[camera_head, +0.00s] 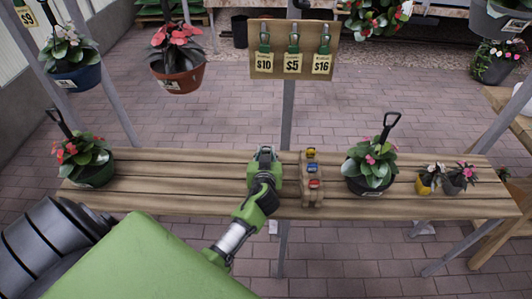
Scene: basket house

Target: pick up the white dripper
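I cannot make out a white dripper in the head view. A small wooden stand (313,200) on the bench holds small yellow, blue and red pieces. These pieces are too small to identify. My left gripper (265,155) is over the middle of the bench, just left of the stand and apart from it. Its fingers are small and seen from above, so I cannot tell whether they are open or shut, or whether they hold anything. My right gripper is not in view.
The slatted wooden bench (180,175) bears a potted plant (88,165) at left, a larger one (370,170) right of the stand and small pots (427,183) at right. A price board (285,70) with green-topped items and hanging pots (180,75) are beyond.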

